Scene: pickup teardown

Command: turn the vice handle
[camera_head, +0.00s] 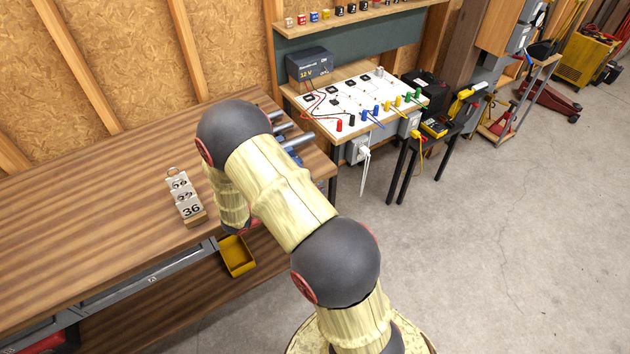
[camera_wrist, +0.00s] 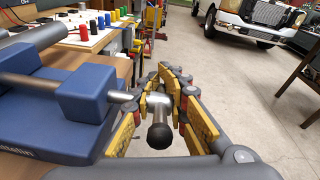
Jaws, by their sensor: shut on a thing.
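The blue vice (camera_wrist: 85,95) stands on the workbench, at the left of the wrist view. Its metal screw sticks out toward my gripper. The vice handle (camera_wrist: 158,122) is a metal bar with a dark round knob at its near end. My gripper (camera_wrist: 160,95) has its yellow-padded fingers closed around the handle at the screw's end. In the head view my arm covers most of the vice; a blue part (camera_head: 291,157) and metal bars show beside my arm. My gripper is hidden there.
The wooden workbench (camera_head: 90,220) holds a small block stand marked 36 (camera_head: 187,200). A yellow bin (camera_head: 237,256) sits below the bench's front edge. A white board with coloured terminals (camera_head: 350,100) stands behind the vice. The concrete floor (camera_head: 490,230) at right is open.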

